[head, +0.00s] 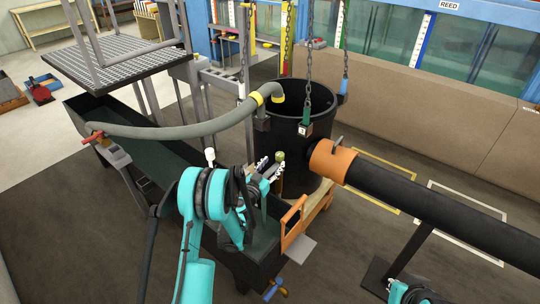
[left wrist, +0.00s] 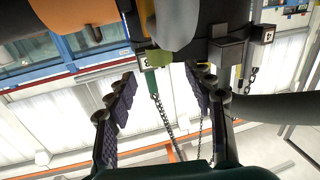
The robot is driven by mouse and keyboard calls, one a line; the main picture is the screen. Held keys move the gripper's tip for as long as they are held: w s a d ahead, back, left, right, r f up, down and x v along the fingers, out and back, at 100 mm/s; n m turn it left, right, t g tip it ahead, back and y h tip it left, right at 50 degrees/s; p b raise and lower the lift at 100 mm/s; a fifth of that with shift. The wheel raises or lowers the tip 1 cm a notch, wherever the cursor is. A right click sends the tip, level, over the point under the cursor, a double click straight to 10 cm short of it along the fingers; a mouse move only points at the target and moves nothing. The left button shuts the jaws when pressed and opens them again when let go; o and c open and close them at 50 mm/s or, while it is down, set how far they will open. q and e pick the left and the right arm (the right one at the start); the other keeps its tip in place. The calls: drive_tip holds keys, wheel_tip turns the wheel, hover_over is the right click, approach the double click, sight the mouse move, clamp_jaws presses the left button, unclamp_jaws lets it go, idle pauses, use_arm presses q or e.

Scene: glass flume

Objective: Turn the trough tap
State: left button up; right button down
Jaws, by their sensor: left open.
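My left gripper (head: 268,170) is open at the near side of the black drum, above the trough (head: 185,160). A tap with an olive-green knob (head: 280,157) shows right by its fingertips. In the left wrist view a yellow-green piece (left wrist: 160,57), which looks like this knob, lies just beyond and between the two spread fingers (left wrist: 165,95). I cannot tell whether a finger touches it. The tap's lower part is hidden by my gripper and arm. Of my right arm only a teal part shows at the bottom right; its gripper does not show.
The black drum (head: 278,130) stands behind my gripper, with hanging chains (head: 308,60) and a grey hose (head: 190,130). A dark pipe with an orange collar (head: 332,160) reaches in from the right. An orange frame (head: 293,222) stands close right of my arm.

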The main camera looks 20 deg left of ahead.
sight(278, 158)
use_arm(q)
drive_tip(key=shift+s+a+f+m, duration=0.1)
drive_tip(key=shift+s+f+m, duration=0.05)
drive_tip(key=shift+f+m, duration=0.2)
drive_tip(key=shift+w+f, duration=0.15)
drive_tip(key=shift+w, duration=0.1)
drive_tip(key=w, duration=0.2)
drive_tip(key=w+b, duration=0.1)
drive_tip(key=w, duration=0.1)
drive_tip(key=w+d+b, duration=0.1)
drive_tip(key=w, duration=0.1)
drive_tip(key=shift+w, duration=0.1)
drive_tip(key=shift+w+d, duration=0.1)
drive_tip(key=shift+w, duration=0.35)
drive_tip(key=c, duration=1.2)
